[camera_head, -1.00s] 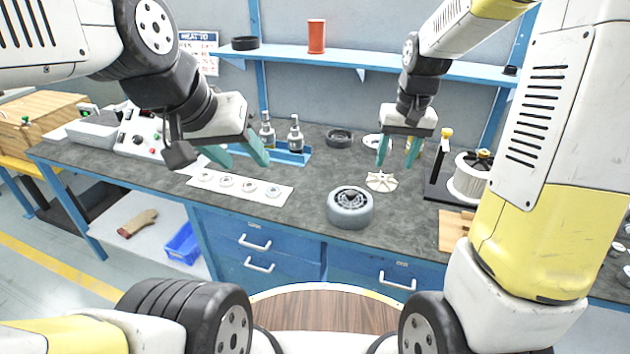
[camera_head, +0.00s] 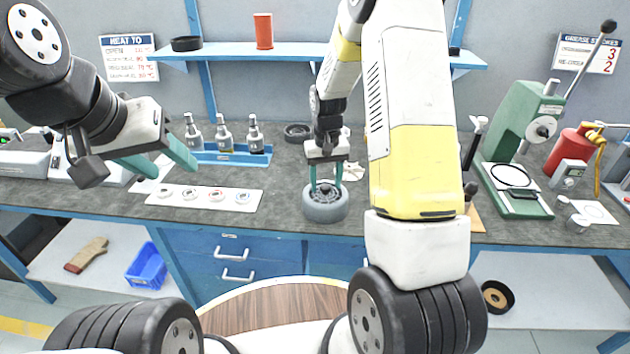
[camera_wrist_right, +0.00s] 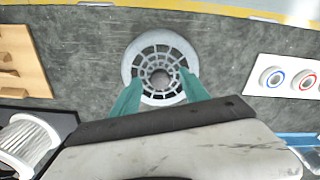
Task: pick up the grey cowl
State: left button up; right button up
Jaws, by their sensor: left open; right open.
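The grey cowl (camera_head: 325,208) is a round grey drum with a slotted, dark-centred top, standing on the bench near its front edge. My right gripper (camera_head: 326,188) points down over it, open, with a teal finger at each side of its top. In the right wrist view the cowl (camera_wrist_right: 160,52) shows its ring of slots and centre hole, partly covered by the open fingers (camera_wrist_right: 160,82). I cannot tell whether the fingers touch it. My left gripper (camera_head: 172,171) is open and empty, above the bench to the left.
A white strip with several small rings (camera_head: 205,205) lies left of the cowl. Behind it is a blue tray (camera_head: 232,159) with bottles. A dark ring (camera_head: 297,132) lies at the back. A green press (camera_head: 519,135) and a red canister (camera_head: 570,150) stand at the right.

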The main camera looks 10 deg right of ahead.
jog(key=shift+f, duration=0.55)
grip_shut()
dwell(1.0)
